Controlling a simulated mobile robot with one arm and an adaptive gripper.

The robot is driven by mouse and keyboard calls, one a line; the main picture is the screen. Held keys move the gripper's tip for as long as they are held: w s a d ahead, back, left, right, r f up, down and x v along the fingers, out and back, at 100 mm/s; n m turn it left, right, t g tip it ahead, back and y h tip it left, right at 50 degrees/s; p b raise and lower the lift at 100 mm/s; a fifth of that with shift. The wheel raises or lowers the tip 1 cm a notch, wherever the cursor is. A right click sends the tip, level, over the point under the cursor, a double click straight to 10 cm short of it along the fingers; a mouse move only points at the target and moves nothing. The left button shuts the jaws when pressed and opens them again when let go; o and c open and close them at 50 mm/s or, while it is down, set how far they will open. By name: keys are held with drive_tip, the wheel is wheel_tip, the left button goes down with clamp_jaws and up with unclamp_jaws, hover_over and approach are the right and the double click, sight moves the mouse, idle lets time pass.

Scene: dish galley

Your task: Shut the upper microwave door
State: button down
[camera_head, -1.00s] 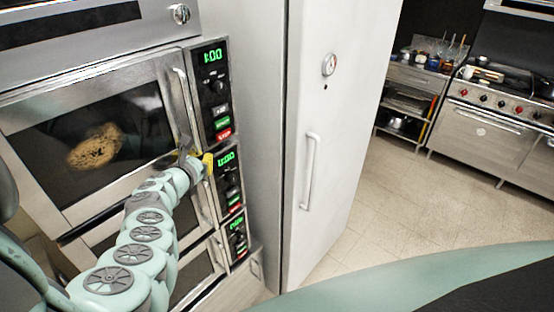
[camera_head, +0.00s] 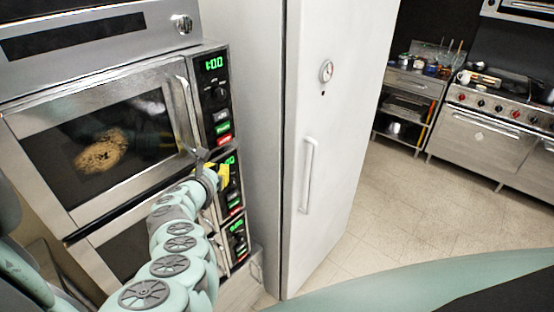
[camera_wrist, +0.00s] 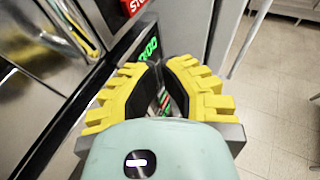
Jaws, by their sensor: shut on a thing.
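The upper microwave door (camera_head: 95,140) is a steel frame with dark glass, and a round brown food item (camera_head: 100,150) shows through it. Its free edge looks close to or against the control panel (camera_head: 213,95); I cannot tell if it is fully shut. Its vertical bar handle (camera_head: 184,112) is on the right. My gripper (camera_head: 203,158), with yellow ridged fingers, is at the handle's lower end, beside the panels. In the wrist view, my gripper (camera_wrist: 162,62) is in front of a panel with green digits, right of a shiny bar. I cannot make out what it holds.
More microwaves sit below, partly hidden by my arm; a lower control panel (camera_head: 236,237) shows. A tall white fridge door (camera_head: 325,150) with a long handle stands close on the right. Open tiled floor (camera_head: 420,210) leads to a stove (camera_head: 485,130) and shelves (camera_head: 407,105).

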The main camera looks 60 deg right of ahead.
drive_tip(key=s+r, duration=0.2)
drive_tip(key=s, duration=0.6)
drive_tip(key=shift+a+r+p, duration=0.15)
drive_tip(key=shift+a+p, duration=0.25)
